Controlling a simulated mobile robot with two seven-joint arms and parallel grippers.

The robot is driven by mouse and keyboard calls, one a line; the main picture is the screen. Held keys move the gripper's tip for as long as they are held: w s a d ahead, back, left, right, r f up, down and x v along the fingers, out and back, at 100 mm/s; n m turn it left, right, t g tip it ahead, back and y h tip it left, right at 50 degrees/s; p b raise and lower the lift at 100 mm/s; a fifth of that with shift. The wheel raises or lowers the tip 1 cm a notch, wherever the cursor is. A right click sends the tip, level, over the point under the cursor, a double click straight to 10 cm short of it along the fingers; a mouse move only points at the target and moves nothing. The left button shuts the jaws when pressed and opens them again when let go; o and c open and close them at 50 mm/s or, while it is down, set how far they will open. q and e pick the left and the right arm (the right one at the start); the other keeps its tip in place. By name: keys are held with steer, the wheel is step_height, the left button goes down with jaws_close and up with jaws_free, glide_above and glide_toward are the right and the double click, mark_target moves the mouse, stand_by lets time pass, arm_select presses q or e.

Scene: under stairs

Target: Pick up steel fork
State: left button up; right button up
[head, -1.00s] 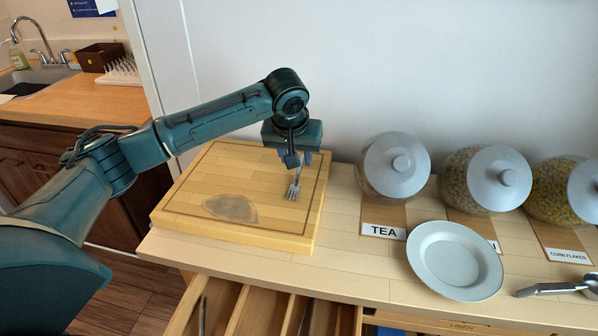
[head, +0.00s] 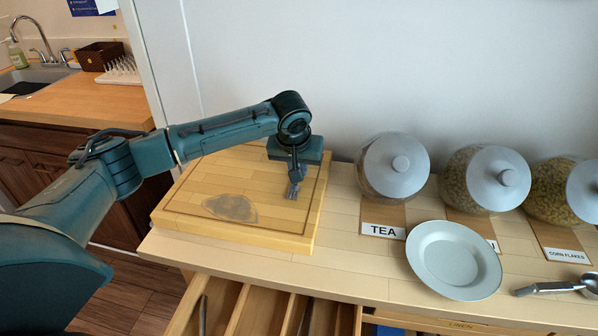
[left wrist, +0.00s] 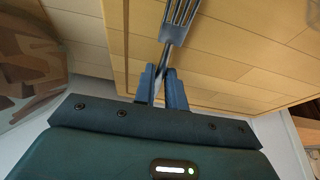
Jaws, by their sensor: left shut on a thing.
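The steel fork (left wrist: 178,22) shows in the left wrist view, its tines pointing away from my gripper and its neck running down between the fingers. In the head view its tined end (head: 293,191) shows just below the fingers, over the right part of the wooden cutting board (head: 240,162). My left gripper (head: 296,174) is shut on the fork; its fingers also show in the left wrist view (left wrist: 161,86). The handle is mostly hidden behind the gripper. I cannot tell whether the fork touches the board. My right gripper is in neither view.
Glass jars with grey lids (head: 396,165) stand right of the board, with a TEA label (head: 383,230) in front. A pale plate (head: 453,260) and a metal scoop (head: 560,286) lie further right. An open drawer (head: 262,312) juts out below the counter.

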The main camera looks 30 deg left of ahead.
arm_select(q)
jaws_close()
steer(key=shift+r, duration=0.4)
step_height(320, 180, up, 9)
steer(key=shift+r, duration=0.15)
steer(key=shift+o, duration=0.4)
jaws_free()
jaws_close()
